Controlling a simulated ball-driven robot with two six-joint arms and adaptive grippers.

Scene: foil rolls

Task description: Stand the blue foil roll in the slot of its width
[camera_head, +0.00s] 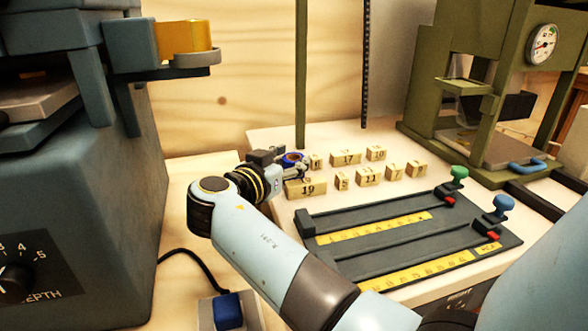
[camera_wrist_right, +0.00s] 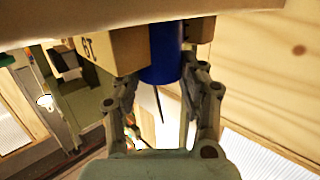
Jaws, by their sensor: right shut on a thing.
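The blue foil roll (camera_head: 292,158) is in the back left of the group of numbered wooden blocks, mostly hidden behind my right gripper (camera_head: 299,170). In the right wrist view the roll (camera_wrist_right: 165,50) is a smooth blue cylinder between the two fingers of my right gripper (camera_wrist_right: 162,88), which is shut on it. A numbered wooden block (camera_wrist_right: 115,50) is close beside the roll there, and another block (camera_wrist_right: 202,28) is on its other side. I cannot tell whether the roll's far end touches the table or sits in a slot. My left gripper is not in view.
More numbered blocks, such as 19 (camera_head: 306,188), 17 (camera_head: 345,158) and 11 (camera_head: 369,177), stand close around the gripper. A dark ruled fixture (camera_head: 375,237) lies in front. A green press (camera_head: 470,95) stands at the right, and a large blue-grey machine (camera_head: 75,190) at the left.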

